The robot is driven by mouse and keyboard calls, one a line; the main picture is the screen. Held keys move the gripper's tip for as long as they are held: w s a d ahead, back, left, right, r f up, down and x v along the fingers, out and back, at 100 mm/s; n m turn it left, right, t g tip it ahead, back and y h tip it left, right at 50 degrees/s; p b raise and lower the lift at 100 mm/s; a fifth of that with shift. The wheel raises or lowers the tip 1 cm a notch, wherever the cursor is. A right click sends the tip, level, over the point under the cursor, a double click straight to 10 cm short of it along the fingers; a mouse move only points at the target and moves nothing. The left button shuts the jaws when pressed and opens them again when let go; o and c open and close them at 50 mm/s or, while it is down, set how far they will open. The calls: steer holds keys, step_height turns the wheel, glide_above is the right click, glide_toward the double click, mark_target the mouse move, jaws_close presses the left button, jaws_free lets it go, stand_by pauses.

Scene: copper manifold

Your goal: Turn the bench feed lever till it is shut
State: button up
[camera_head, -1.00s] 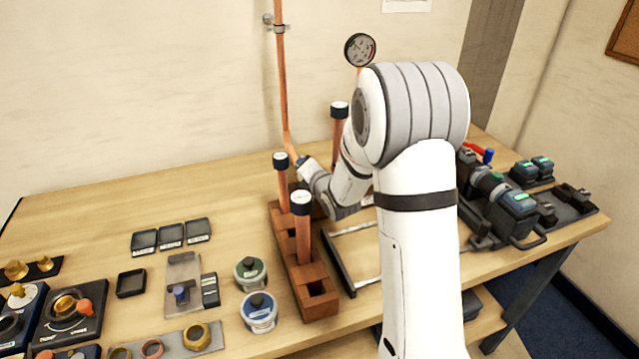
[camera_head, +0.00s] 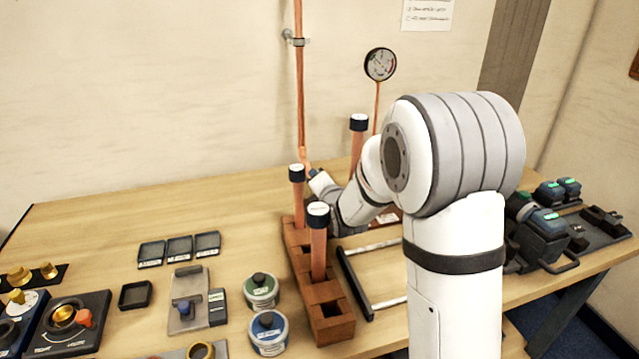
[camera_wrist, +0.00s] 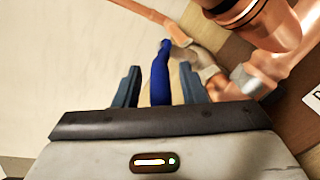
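The bench feed lever (camera_wrist: 160,78) is a blue handle in the wrist view. It runs from the dull metal valve body (camera_wrist: 197,60) on the copper pipe down between my fingers. My gripper (camera_wrist: 160,70) is open, with one dark blue finger on each side of the lever. A gap shows between the lever and each finger. In the head view my gripper (camera_head: 316,178) is low at the foot of the tall copper riser (camera_head: 300,90). My wrist hides most of the valve there, and the lever's shut position cannot be read.
Copper pipes with dark caps (camera_head: 318,240) stand in a brick-like block (camera_head: 328,305) close to my wrist. A pressure gauge (camera_head: 380,64) is behind. Tins (camera_head: 268,330) and small trays (camera_head: 180,248) are at left. My arm hides part of the bench's right side.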

steer(key=shift+s, duration=0.25)
steer(key=b+v, duration=0.1)
steer(key=v, duration=0.6)
steer(key=shift+s, duration=0.15)
steer(key=shift+d, duration=0.1)
steer(key=shift+c, duration=0.3)
